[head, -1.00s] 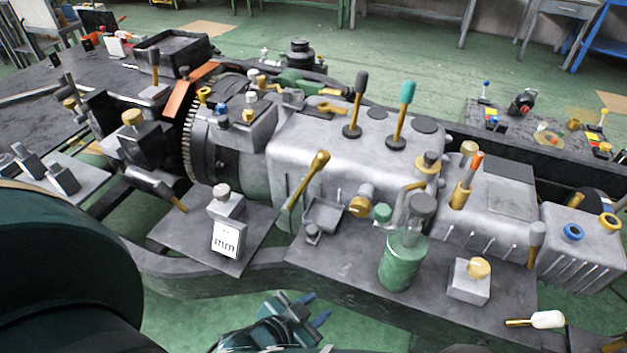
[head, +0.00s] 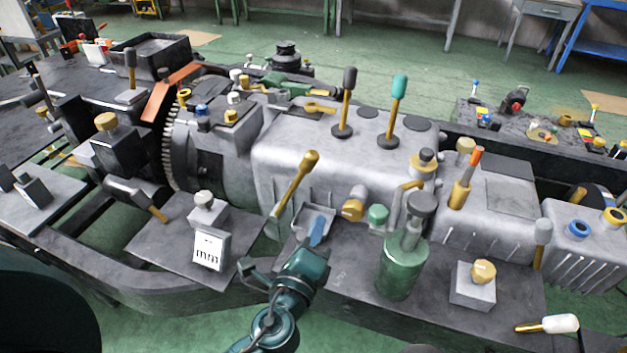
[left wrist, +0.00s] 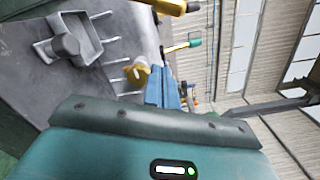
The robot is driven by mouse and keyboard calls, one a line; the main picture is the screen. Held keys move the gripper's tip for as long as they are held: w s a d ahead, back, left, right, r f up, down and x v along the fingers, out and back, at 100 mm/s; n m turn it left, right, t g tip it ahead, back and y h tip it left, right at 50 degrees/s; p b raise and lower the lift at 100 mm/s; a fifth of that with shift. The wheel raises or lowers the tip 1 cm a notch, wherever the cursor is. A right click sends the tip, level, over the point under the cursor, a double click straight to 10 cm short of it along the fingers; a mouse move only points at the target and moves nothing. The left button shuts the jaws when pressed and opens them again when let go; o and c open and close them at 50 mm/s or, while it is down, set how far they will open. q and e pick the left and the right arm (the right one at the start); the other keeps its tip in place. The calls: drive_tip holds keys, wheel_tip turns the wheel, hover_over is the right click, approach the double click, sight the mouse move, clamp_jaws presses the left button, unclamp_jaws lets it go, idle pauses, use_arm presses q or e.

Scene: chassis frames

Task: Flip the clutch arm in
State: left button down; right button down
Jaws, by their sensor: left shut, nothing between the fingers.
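A long brass lever (head: 293,192) with a round knob leans up and to the right along the near side of the grey gearbox (head: 345,165). It looks like the clutch arm, but no label shows. My left gripper (head: 317,230) is shut and empty, its blue fingers in front of the small square bracket (head: 308,217), right of the lever's lower end. In the left wrist view its shut fingers (left wrist: 163,88) point up, with a brass fitting (left wrist: 137,72) close by on their left and the bracket (left wrist: 72,38) at upper left. My right gripper is not in view.
Right of my left gripper stand a green cylinder (head: 402,268) and a small block with a brass knob (head: 474,285). To the left is a block with an "mm" label (head: 209,248). Two upright levers, dark (head: 345,105) and teal-topped (head: 395,110), stand on the gearbox.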

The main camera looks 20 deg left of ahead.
use_arm(q)
drive_tip(key=w+a+r+p, duration=0.1)
drive_tip(key=w+a+p, duration=0.2)
drive_tip(key=w, duration=0.8)
drive_tip(key=shift+a+r+p, duration=0.35)
drive_tip(key=shift+a+p, duration=0.05)
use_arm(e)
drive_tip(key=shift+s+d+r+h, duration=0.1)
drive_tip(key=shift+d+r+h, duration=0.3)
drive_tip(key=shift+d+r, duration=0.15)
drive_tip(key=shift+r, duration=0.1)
use_arm(q)
drive_tip(key=a+r+n+p, duration=0.1)
drive_tip(key=a+r+n, duration=0.1)
drive_tip(key=a, duration=0.4)
drive_tip(key=a+r+n+p, duration=0.1)
drive_tip(key=a+n, duration=0.2)
drive_tip(key=a, duration=0.4)
drive_tip(key=shift+w+r, duration=0.2)
drive_tip(key=shift+r, duration=0.15)
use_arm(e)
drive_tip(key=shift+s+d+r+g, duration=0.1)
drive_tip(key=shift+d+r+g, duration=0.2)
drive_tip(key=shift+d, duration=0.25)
